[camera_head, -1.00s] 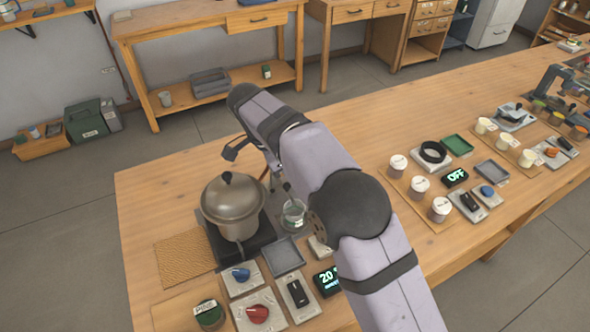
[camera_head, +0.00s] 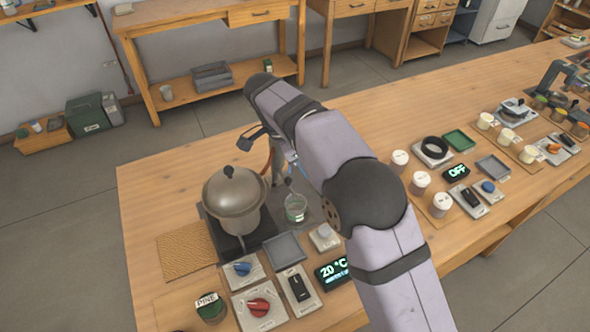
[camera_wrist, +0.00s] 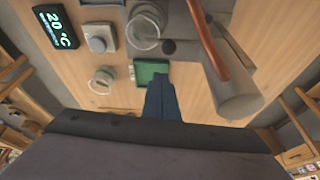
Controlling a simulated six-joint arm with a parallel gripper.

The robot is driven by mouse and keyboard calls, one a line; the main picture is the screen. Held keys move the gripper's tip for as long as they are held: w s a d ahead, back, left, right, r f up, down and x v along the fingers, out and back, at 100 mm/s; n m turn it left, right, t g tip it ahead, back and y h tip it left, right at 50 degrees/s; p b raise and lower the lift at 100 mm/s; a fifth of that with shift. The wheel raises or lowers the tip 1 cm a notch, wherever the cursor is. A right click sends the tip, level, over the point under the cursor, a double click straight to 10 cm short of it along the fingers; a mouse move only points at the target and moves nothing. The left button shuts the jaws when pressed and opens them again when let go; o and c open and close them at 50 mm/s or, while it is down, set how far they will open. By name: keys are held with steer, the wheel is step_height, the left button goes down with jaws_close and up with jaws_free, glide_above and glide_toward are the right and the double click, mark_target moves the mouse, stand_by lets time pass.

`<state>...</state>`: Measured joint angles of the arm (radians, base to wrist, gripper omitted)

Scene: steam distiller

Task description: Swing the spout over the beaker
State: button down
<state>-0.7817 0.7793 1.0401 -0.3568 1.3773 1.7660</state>
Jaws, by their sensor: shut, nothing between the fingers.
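A lit 20 °C display (camera_head: 333,271), a blue knob (camera_head: 243,268), a red knob (camera_head: 258,306) and a black switch (camera_head: 299,288) lie in front. A grey tray (camera_head: 285,249) lies before the beaker. Cups and another station fill the right. The table's back left is clear.

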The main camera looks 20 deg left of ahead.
steer(key=p+v, duration=0.1)
steer(key=v, duration=0.9)
steer(key=shift+w+d, duration=0.35)
steer(key=shift+r, duration=0.1)
steer(key=s+d+f+n+g+y+p, duration=0.1)
steer(key=d+n, duration=0.2)
steer(key=d, duration=0.6)
steer(key=d+f+n+g+p, duration=0.1)
steer(key=d+n+p, duration=0.15)
steer(key=d, duration=0.75)
steer(key=s+d+f+n+y+p, duration=0.15)
steer(key=s+d+f, duration=0.25)
steer(key=s+d, duration=0.45)
steer(key=s+d+f+n+y, duration=0.1)
steer(key=s+d+f+n, duration=0.4)
steer(key=s, duration=0.6)
step_height(320, 180, down, 15)
steer(key=m+b, duration=0.1)
steer(key=b, duration=1.4)
steer(key=shift+w+d+m+b, duration=0.25)
steer(key=shift+m+b, duration=0.05)
